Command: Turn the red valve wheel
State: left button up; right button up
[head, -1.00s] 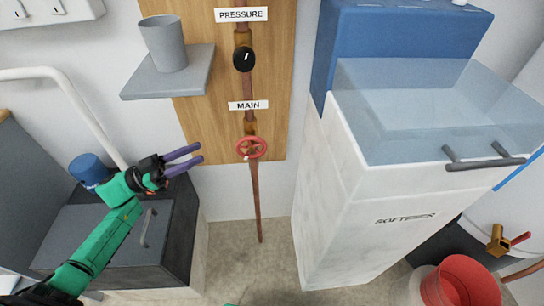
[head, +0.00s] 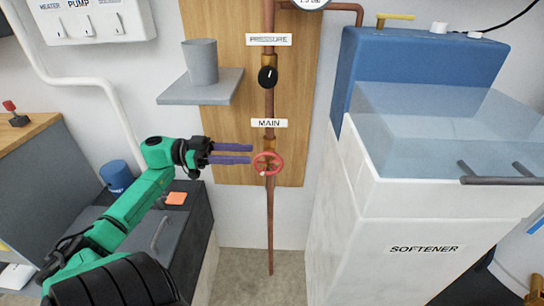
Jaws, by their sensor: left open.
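The red valve wheel (head: 267,163) sits on a vertical copper pipe in front of a wooden board, under a label reading MAIN (head: 269,123). My left gripper (head: 250,154) reaches in from the left with its two purple fingers apart, one above the other. The fingertips point right at the wheel's left edge and are very close to it. I cannot tell whether they touch the rim. Nothing shows between the fingers. My right gripper is not in view.
A grey cup (head: 201,62) stands on a grey shelf (head: 199,90) above my left gripper. A black knob (head: 267,77) is higher on the pipe. The white softener cabinet (head: 365,225) stands to the right. A blue cup (head: 116,175) and orange item (head: 176,198) are at lower left.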

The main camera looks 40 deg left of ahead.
aim_at(258, 154)
pick_arm(q)
jog(key=x, duration=0.7)
jog(key=shift+b, duration=0.3)
grip_shut()
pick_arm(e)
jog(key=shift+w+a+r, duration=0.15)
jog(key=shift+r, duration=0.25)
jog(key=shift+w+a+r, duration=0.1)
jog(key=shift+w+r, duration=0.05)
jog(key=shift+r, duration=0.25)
pick_arm(q)
jog(key=shift+a, duration=0.1)
